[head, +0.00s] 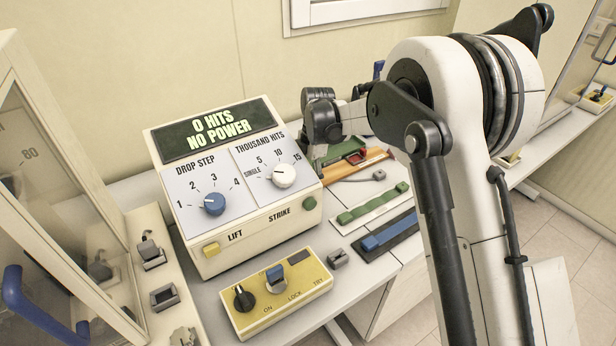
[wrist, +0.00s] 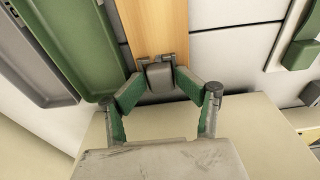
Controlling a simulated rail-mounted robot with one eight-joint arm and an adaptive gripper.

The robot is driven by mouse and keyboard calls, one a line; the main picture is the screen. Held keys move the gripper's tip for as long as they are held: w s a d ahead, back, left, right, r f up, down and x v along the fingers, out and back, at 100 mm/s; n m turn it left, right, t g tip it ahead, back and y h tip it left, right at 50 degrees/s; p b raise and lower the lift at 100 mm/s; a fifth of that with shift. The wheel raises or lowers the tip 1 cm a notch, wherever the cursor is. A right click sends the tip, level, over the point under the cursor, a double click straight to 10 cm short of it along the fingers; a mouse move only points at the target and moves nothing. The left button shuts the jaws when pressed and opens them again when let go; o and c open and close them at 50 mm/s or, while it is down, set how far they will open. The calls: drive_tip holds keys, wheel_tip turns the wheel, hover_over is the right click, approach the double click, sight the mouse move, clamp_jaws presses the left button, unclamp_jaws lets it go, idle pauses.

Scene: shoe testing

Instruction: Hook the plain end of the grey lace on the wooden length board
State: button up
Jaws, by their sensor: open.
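The wooden length board (head: 352,171) lies on the bench beyond the control box, partly hidden by my arm. In the wrist view the board (wrist: 157,28) runs up from a grey block (wrist: 160,78) at its near end, with small dark metal fittings beside it. I cannot tell whether this block is a lace end or part of the board. My gripper (wrist: 160,84) is open, its green-padded fingers on either side of the block. In the head view a small grey piece (head: 379,175) with a thin dark line lies right of the board; it may be the lace.
A green tray (wrist: 72,45) and a grey tray (wrist: 25,60) lie left of the board in the wrist view. The control box (head: 232,185), yellow switch box (head: 277,292) and green strip (head: 372,204) stand nearer in the head view. A glass cabinet is at left.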

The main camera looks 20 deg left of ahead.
drive_tip(key=shift+w+d+r, duration=0.1)
drive_tip(key=shift+w+r, duration=0.05)
drive_tip(key=shift+r, duration=1.15)
drive_tip(key=shift+w+d+r, duration=0.1)
drive_tip(key=shift+r, duration=1.25)
drive_tip(key=shift+w+d+r, duration=0.1)
drive_tip(key=shift+w+r, duration=0.05)
drive_tip(key=shift+r, duration=1.15)
drive_tip(key=shift+d+r, duration=0.25)
drive_tip(key=shift+d, duration=0.05)
drive_tip(key=s+d+r+m+t, duration=0.1)
drive_tip(key=s+d+r+m, duration=0.3)
drive_tip(key=d, duration=0.4)
drive_tip(key=s+d+r+m+t+b, duration=0.1)
drive_tip(key=s+d+r+m+t, duration=0.1)
drive_tip(key=d+r+m, duration=0.5)
drive_tip(key=s+d+r+m+t, duration=0.15)
drive_tip(key=s+d+r, duration=0.25)
drive_tip(key=d, duration=0.6)
drive_tip(key=s+d+f+m+t, duration=0.2)
drive_tip(key=s+d+f+m, duration=0.1)
drive_tip(key=s+d+m, duration=0.5)
drive_tip(key=s+d+f+m+t+b, duration=0.1)
drive_tip(key=s+d+f+m+t, duration=0.1)
drive_tip(key=s+d+m, duration=0.6)
drive_tip(key=s+d, duration=0.1)
drive_tip(key=s, duration=0.4)
drive_tip(key=shift+d+f+h, duration=0.15)
drive_tip(key=shift+f+h, duration=0.25)
